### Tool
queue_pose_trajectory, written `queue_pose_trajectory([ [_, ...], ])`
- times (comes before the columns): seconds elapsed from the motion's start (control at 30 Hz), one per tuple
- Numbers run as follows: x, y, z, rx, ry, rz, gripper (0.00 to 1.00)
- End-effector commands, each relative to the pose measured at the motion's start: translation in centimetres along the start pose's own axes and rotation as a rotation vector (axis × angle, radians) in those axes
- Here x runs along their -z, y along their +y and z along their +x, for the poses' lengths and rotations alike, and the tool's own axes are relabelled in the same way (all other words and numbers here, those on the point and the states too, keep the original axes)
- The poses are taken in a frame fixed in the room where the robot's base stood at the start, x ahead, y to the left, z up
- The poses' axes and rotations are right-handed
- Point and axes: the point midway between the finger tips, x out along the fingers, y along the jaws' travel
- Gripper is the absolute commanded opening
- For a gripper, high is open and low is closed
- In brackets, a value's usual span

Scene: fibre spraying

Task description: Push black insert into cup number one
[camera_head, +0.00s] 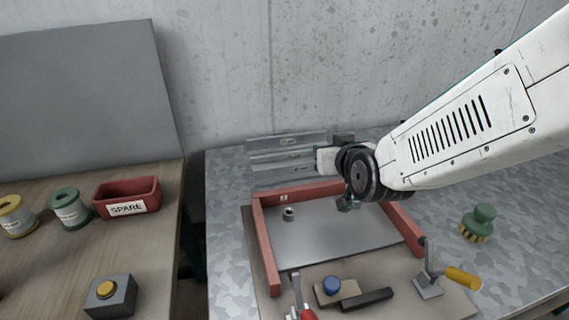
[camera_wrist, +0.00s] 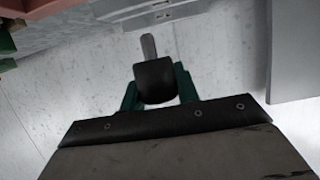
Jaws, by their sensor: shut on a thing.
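My gripper (camera_wrist: 156,88) shows in the wrist view with its green fingers on either side of a black, rounded piece, which looks like the black insert (camera_wrist: 154,78). It is shut on this piece. A grey rod or strip (camera_wrist: 149,46) shows just beyond the piece; I cannot tell whether they touch. In the head view my gripper is largely hidden by my dark wrist joint, above the back of the red frame. A small grey ring-shaped cup (camera_head: 288,214) stands on the grey plate inside the frame. I can read no number on it.
A red SPARE bin (camera_head: 127,198) sits left.

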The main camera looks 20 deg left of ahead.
Motion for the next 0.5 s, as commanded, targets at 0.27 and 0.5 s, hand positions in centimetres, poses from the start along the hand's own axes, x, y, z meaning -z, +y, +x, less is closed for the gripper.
queue_pose_trajectory([
  [0.27,-0.9,-8.6,-1.4,0.191,-0.014,-0.080,0.08],
  [0.5,-1.2,-10.8,-2.0,0.241,-0.019,-0.101,0.08],
])
